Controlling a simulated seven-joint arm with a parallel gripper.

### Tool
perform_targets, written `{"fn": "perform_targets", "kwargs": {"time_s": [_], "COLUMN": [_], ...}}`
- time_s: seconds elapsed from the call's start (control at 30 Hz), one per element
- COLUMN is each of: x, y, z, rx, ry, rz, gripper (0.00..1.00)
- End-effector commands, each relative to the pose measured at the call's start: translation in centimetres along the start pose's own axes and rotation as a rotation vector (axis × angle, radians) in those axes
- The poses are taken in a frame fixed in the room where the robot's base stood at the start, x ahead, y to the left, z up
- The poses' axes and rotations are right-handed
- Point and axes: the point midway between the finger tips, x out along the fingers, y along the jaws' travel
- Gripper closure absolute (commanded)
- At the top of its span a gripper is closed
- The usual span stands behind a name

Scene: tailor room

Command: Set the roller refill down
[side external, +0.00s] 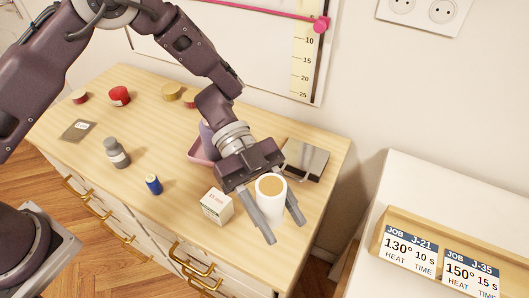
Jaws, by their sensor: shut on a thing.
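The roller refill (270,198) is a white cylinder with a tan round end that faces up toward the camera. It shows at the right front part of the wooden dresser top (95,165). My gripper (284,229) is shut on the roller refill, one finger on each side of it. The refill looks close to upright. Its lower end is partly hidden by a finger, and I cannot tell whether it touches the wood or hangs above it.
A small white box (217,207) stands just left of my gripper. A blue spool (153,184) and a grey bottle (117,153) stand farther left.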

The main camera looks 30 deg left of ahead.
Motion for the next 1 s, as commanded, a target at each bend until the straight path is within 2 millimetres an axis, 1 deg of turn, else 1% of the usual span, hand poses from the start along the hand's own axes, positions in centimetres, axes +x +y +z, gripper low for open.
{"fn": "perform_targets", "kwargs": {"time_s": [0.03, 0.17, 0.4, 0.6, 0.73, 1.0], "x": [0.5, 1.1, 2.3, 3.1, 3.2, 3.2], "y": [0.2, 0.4, 0.4, 0.3, 0.3, 0.3], "z": [0.2, 1.1, 4.2, 6.0, 6.4, 6.5], "rx": [0.008, 0.014, 0.013, 0.014, 0.014, 0.014], "ry": [0.001, 0.001, 0.001, 0.001, 0.001, 0.001], "rz": [0.021, 0.035, 0.032, 0.03, 0.03, 0.029], "gripper": [0.98, 0.98, 0.98, 0.98, 0.98, 0.98]}}
